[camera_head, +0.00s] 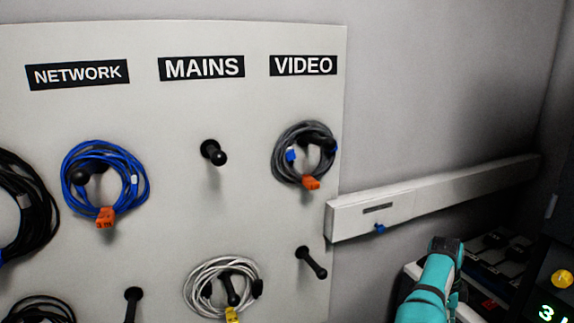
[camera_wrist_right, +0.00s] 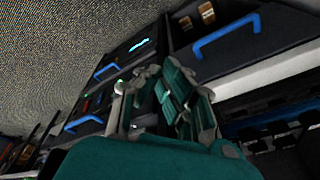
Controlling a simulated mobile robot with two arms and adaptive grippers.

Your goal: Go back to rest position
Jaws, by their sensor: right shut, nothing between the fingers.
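My right arm, teal with a dark joint, shows at the lower right of the head view. The right gripper (camera_wrist_right: 172,88) shows in the right wrist view, shut with nothing held, in front of dark drawers with blue handles (camera_wrist_right: 227,36). My left gripper is in neither view. On the white board (camera_head: 240,120), a blue cable (camera_head: 140,185) hangs under NETWORK, a grey cable (camera_head: 279,155) under VIDEO and a white cable (camera_head: 190,287) on a lower peg. Black cables (camera_head: 30,235) hang at the left edge, partly cut off. My right arm is apart from the board.
An upper peg (camera_head: 214,153) under MAINS and lower pegs (camera_head: 312,263) are bare. A pale wall trunking (camera_head: 440,197) runs right of the board. Dark equipment with a yellow button (camera_head: 562,279) and a lit display stands at the lower right, close to my right arm.

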